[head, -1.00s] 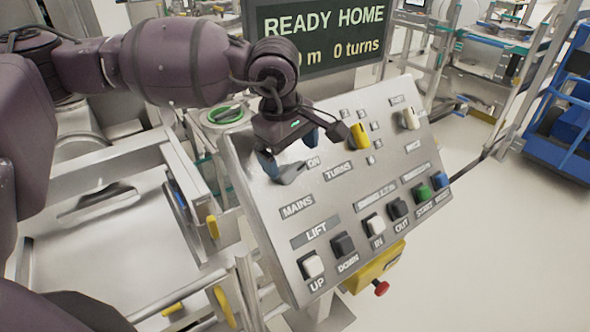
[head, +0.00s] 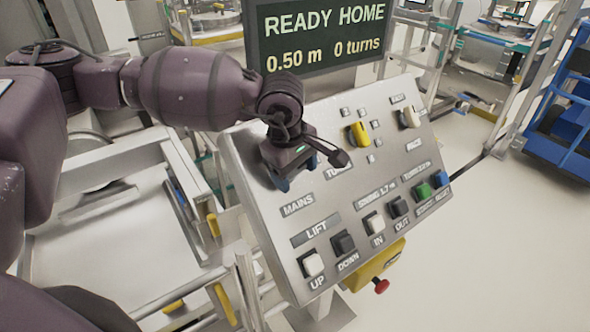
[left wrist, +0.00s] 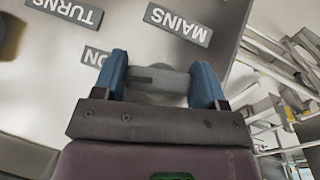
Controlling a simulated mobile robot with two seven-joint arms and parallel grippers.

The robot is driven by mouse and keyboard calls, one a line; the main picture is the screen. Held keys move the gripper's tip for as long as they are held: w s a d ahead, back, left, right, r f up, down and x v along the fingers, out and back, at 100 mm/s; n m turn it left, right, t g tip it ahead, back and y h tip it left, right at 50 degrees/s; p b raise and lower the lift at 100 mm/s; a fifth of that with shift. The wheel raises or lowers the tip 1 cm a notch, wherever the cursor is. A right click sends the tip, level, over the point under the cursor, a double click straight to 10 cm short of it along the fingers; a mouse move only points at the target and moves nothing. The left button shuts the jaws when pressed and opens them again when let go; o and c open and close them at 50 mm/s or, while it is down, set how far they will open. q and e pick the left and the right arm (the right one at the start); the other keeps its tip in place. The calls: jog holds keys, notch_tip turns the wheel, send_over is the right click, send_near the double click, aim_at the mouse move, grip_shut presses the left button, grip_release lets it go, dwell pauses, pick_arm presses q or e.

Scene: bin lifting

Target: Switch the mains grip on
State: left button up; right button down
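The grey mains grip (left wrist: 160,82) is a short bar with a dark mark near its left end in the left wrist view. It lies roughly level there, between the blue fingers of my left gripper (left wrist: 160,78), with no clear gap at either end. The ON label (left wrist: 95,56) is partly hidden by a finger, and the MAINS label (left wrist: 180,22) is close by. In the head view my left gripper (head: 297,175) is down at the sloped control panel (head: 275,217) and hides the grip. My right gripper is not in view.
The panel also carries a yellow knob (head: 359,133), a white knob (head: 410,117) and a row of push buttons. A red stop button (head: 381,286) sits below. A display (head: 318,38) behind reads READY HOME, 0.50 m, 0 turns. Open floor lies to the right.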

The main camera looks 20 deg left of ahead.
pick_arm(q)
jog(key=c, duration=0.3)
jog(key=shift+m+g+y+b, duration=0.4)
jog(key=shift+m+g+b, duration=0.05)
jog(key=shift+m+g, duration=0.25)
